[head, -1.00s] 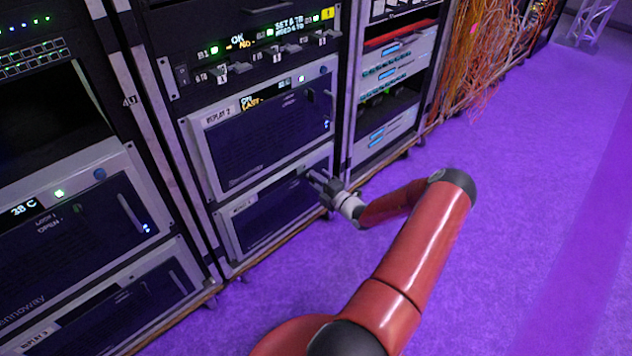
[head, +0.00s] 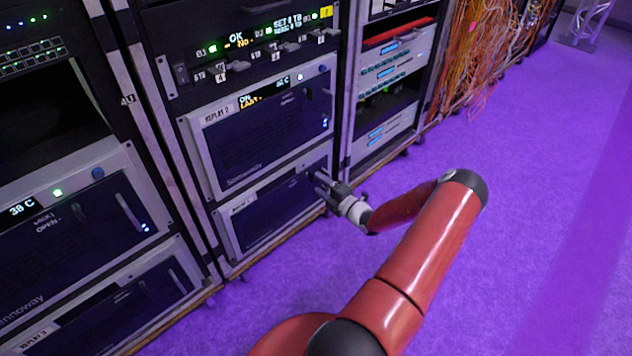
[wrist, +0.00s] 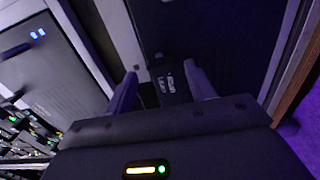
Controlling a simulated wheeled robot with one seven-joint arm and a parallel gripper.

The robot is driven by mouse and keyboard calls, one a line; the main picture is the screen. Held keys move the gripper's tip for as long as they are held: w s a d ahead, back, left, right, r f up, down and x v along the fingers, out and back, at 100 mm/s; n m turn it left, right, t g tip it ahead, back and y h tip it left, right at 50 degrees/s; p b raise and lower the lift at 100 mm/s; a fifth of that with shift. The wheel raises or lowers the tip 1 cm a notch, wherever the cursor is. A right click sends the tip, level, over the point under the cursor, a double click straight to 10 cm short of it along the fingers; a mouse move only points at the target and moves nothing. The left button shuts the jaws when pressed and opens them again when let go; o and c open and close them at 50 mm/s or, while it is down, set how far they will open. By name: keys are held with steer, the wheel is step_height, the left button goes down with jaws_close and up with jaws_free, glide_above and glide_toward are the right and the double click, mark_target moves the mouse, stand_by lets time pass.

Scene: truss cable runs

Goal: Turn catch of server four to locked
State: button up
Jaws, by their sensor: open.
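The lower server (head: 272,212) in the middle rack has a dark front in a light frame; its label is too small to read, so I cannot confirm that it is server four. My gripper (head: 318,181) is at the upper right of this front. In the wrist view, my gripper (wrist: 164,88) is open, with its two fingers apart. A small dark catch (wrist: 172,86) with white lettering lies between the fingertips, with a gap on either side. I cannot tell whether it is turned to locked. In the head view the gripper hides the catch.
Above is the server labelled Replay 2 (head: 260,130), with a handle on its right. Another rack (head: 395,95) stands to the right, with orange cables (head: 480,50) beyond. The purple floor (head: 540,200) on the right is clear.

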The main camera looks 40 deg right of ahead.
steer(key=s, duration=0.4)
steer(key=shift+s+d, duration=0.2)
steer(key=shift+s, duration=0.05)
